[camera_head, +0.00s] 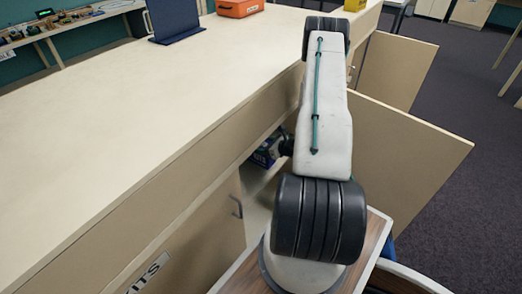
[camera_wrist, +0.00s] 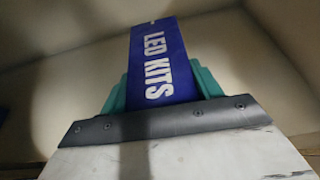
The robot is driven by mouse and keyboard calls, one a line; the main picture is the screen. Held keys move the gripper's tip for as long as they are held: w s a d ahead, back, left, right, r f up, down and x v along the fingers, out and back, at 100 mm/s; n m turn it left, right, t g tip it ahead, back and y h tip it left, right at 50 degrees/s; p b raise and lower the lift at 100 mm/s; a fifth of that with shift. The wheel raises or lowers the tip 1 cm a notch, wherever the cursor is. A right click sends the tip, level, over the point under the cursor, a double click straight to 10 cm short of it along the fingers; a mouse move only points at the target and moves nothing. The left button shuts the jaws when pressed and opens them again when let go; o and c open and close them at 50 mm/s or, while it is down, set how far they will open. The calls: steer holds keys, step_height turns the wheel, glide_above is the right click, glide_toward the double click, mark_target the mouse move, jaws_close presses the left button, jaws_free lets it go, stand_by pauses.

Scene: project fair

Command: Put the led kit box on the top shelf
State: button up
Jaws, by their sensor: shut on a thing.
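The led kit box (camera_wrist: 160,60) is blue with white "LED KITS" lettering. In the wrist view it stands out between the two teal fingers of my gripper (camera_wrist: 161,88), which are shut on it. In the head view a small part of the blue box (camera_head: 266,153) shows inside the open cabinet under the counter, beside my arm. My gripper's fingers are hidden there behind my arm. The pale cabinet interior (camera_wrist: 60,70) surrounds the box in the wrist view. I cannot tell which shelf the box is at, or whether it touches one.
A long pale counter (camera_head: 130,110) runs above the cabinet. An open cabinet door (camera_head: 405,165) stands to the right of my arm, with another open door (camera_head: 396,70) farther back. A closed door with a handle (camera_head: 205,235) is at the left. Dark floor (camera_head: 460,220) is clear at the right.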

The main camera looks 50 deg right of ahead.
steer(key=shift+w, duration=0.35)
steer(key=shift+w+d+f, duration=0.1)
steer(key=shift+w+f, duration=0.1)
steer(key=shift+f, duration=0.7)
steer(key=shift+w+d+f, duration=0.1)
steer(key=shift+w+f, duration=0.05)
steer(key=shift+f, duration=0.75)
steer(key=shift+f, duration=0.2)
steer(key=o, duration=1.2)
steer(key=shift+r, duration=0.15)
steer(key=shift+s+r, duration=0.15)
steer(key=shift+s, duration=0.1)
steer(key=v, duration=1.1)
steer(key=shift+s, duration=0.25)
